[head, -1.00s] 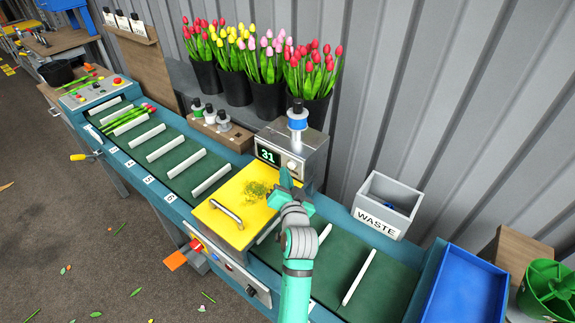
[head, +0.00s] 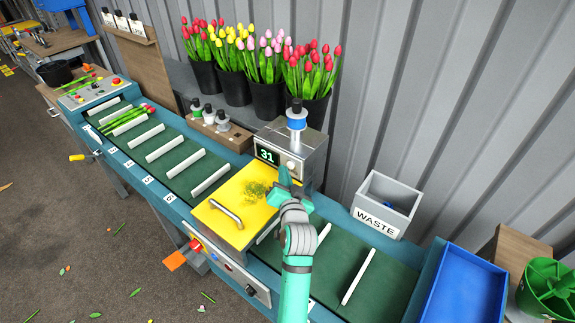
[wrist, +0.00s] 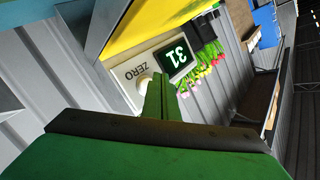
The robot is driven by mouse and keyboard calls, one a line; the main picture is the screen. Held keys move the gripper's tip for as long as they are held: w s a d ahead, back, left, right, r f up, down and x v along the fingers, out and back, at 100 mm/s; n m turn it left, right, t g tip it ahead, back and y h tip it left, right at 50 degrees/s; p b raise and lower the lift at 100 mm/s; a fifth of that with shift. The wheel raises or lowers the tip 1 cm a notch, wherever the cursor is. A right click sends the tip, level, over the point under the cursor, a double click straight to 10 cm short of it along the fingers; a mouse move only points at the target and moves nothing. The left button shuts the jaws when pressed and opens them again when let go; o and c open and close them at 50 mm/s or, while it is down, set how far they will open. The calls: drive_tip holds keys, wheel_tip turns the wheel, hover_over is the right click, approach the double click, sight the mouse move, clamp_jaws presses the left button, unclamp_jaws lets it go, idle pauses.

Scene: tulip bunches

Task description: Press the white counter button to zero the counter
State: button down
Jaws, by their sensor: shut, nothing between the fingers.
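The counter box (head: 300,142) is a grey metal housing above the belt, with a lit green display (head: 267,156) reading 31. The white counter button (head: 291,165) is a round knob to the right of the display. In the wrist view, the button (wrist: 143,82) sits beside the label ZERO, and the display (wrist: 174,58) appears upside down. My green gripper (head: 286,180) is shut and empty, with its tip just in front of the button. In the wrist view, the shut fingers (wrist: 158,98) partly overlap the button. I cannot tell whether they touch it.
A yellow cover (head: 228,222) with a handle and green clippings lies left of my gripper. A green belt (head: 180,168) with white dividers runs below. A grey waste bin (head: 386,204) and blue tray (head: 465,285) stand to the right. Tulip buckets (head: 268,98) stand behind.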

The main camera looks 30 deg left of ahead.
drive_tip(key=shift+w+d, duration=0.1)
drive_tip(key=shift+w, duration=0.1)
drive_tip(key=shift+s+a, duration=0.3)
drive_tip(key=shift+w+d, duration=0.35)
drive_tip(key=shift+d, duration=0.3)
drive_tip(key=shift+a, duration=0.25)
drive_tip(key=shift+w+a, duration=0.1)
drive_tip(key=shift+w, duration=0.1)
drive_tip(key=shift+s, duration=0.8)
drive_tip(key=shift+w+d, duration=0.1)
drive_tip(key=shift+d, duration=0.1)
